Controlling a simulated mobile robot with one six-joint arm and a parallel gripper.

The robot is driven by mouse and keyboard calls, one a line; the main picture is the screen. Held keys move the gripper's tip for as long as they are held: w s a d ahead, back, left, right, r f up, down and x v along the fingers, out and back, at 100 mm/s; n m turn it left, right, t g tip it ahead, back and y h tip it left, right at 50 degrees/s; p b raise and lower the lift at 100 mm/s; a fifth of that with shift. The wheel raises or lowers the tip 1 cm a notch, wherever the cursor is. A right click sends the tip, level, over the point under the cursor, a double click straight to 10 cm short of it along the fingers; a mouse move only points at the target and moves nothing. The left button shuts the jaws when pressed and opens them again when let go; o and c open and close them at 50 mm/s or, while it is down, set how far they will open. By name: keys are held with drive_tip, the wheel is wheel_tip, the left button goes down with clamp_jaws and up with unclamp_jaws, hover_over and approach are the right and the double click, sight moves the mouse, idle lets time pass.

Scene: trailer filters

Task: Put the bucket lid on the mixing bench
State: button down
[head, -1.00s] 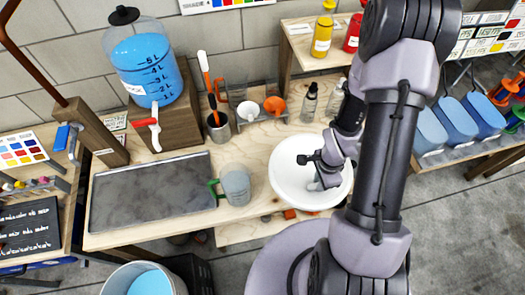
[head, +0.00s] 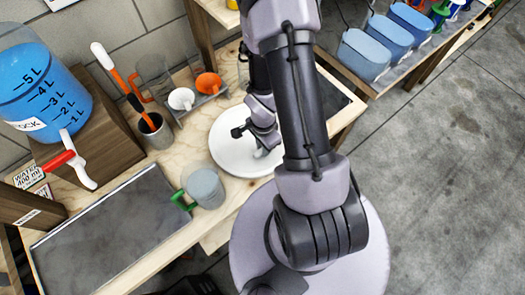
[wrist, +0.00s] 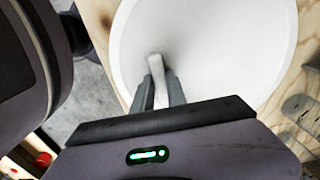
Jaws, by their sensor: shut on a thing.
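The bucket lid is a round white disc (head: 228,158) with a small raised grip. It is over the wooden mixing bench (head: 168,166), right of the measuring cup. My gripper (head: 261,150) is shut on the lid's grip. The wrist view shows both fingers (wrist: 162,90) closed around the grip, with the white lid (wrist: 215,40) spreading beyond them and wood around its edge. I cannot tell whether the lid's underside touches the bench. My arm hides part of the lid's right side.
A measuring cup with a green handle (head: 206,187) stands close left of the lid. A dark slab (head: 110,235) covers the bench's left part. A tool pot (head: 155,131) and small funnels (head: 208,83) are behind. Blue bins (head: 363,54) line the right shelf; the floor (head: 440,180) there is clear.

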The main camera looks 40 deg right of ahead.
drive_tip(key=shift+r, duration=0.2)
drive_tip(key=shift+f, duration=0.2)
drive_tip(key=c, duration=1.3)
unclamp_jaws()
drive_tip(key=shift+c, duration=0.2)
